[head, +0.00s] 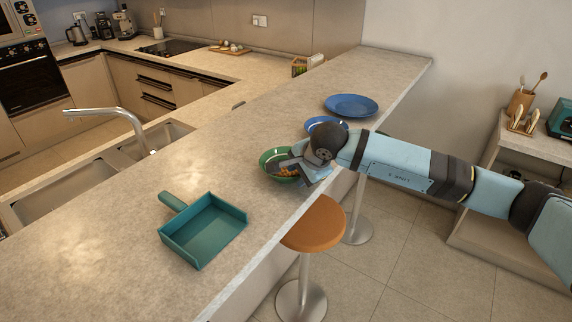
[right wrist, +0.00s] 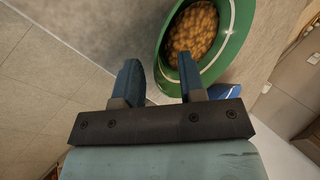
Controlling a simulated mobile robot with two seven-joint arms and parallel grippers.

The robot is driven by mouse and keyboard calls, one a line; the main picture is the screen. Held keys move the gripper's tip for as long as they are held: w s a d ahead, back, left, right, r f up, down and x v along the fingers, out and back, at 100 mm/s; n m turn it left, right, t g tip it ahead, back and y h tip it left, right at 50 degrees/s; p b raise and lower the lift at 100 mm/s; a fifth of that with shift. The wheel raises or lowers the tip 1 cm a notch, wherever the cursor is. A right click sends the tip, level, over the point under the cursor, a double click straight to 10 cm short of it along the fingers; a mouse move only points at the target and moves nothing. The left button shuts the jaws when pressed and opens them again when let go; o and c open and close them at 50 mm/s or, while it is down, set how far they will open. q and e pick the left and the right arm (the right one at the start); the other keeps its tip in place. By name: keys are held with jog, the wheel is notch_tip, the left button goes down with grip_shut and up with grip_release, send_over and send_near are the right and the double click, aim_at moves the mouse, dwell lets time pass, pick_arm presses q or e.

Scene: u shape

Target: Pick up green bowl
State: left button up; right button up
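The green bowl (head: 268,158) stands on the light counter near its front edge and holds brown, nut-like contents. In the right wrist view the green bowl (right wrist: 237,52) shows at the upper right, with the contents inside. My right gripper (head: 292,172) reaches over the bowl from the right. In the right wrist view my right gripper (right wrist: 160,80) has its two fingers apart, with the near part of the bowl's rim close to the right finger. I cannot tell whether the finger touches the rim. My left gripper is not in view.
A blue bowl (head: 312,123) stands just behind the green bowl, partly hidden by my arm. A blue plate (head: 351,104) lies farther back. A teal dustpan (head: 205,232) lies at the front left. A stool (head: 314,224) stands below the counter edge.

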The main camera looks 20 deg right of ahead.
jog(key=shift+w+a+f, duration=0.1)
jog(key=shift+w+f, duration=0.1)
jog(key=shift+f, duration=0.2)
jog(key=shift+c, duration=0.5)
grip_shut()
jog(key=shift+r, duration=0.15)
